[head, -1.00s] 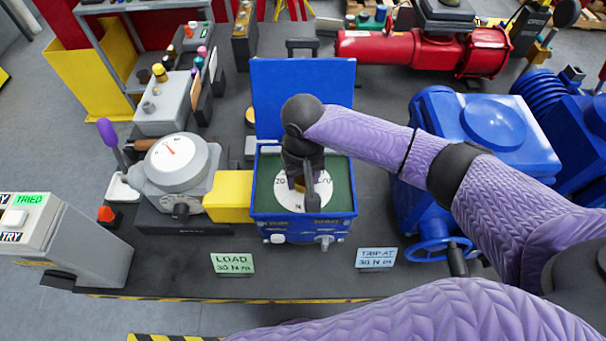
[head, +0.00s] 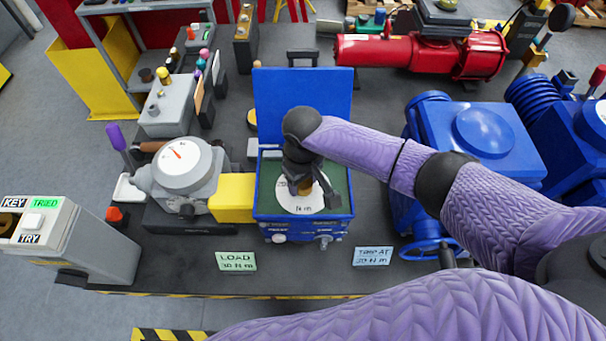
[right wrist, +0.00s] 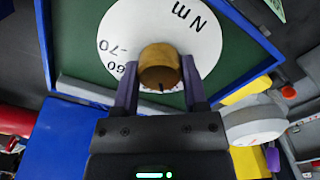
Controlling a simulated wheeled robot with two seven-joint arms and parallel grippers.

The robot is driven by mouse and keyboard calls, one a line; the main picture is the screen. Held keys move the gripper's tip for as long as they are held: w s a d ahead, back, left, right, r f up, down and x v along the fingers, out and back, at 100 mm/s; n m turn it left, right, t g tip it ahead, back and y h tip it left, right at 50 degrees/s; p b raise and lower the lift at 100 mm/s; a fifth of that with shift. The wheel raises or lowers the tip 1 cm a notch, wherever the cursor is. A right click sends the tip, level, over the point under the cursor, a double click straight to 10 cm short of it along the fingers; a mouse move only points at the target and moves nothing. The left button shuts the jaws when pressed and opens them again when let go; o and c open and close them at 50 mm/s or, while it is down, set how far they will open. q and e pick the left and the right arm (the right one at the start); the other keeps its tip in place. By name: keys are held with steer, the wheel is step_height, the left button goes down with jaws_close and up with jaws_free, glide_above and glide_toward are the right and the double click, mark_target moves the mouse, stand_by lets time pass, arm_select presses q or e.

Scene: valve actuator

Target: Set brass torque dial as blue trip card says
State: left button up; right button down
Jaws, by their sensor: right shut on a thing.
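The brass torque dial (right wrist: 160,68) sits on a white round scale plate (right wrist: 190,25) marked in N m, with 60 and 70 legible in the right wrist view. The plate is inside the open blue box (head: 345,210) with a green inner panel. My right gripper (right wrist: 160,80) is shut on the dial, one finger on each side. In the head view my right gripper (head: 303,185) hides part of the dial and scale. The blue trip card (head: 372,256) stands on the table in front and reads TRIP AT, apparently 30 N m. My left gripper does not show.
A green LOAD 30 N m card (head: 236,261) stands left of the blue card. A grey unit with a round gauge (head: 182,165) joins the box through a yellow block (head: 233,198). A blue valve body (head: 470,140) stands right. A grey console (head: 50,235) shows TRIED lit green.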

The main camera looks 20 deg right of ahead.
steer(key=shift+n, duration=0.6)
steer(key=shift+p, duration=0.35)
steer(key=shift+c, duration=0.6)
jaws_free()
step_height(320, 180, up, 10)
steer(key=shift+f+p, duration=0.1)
steer(key=shift+p, duration=0.75)
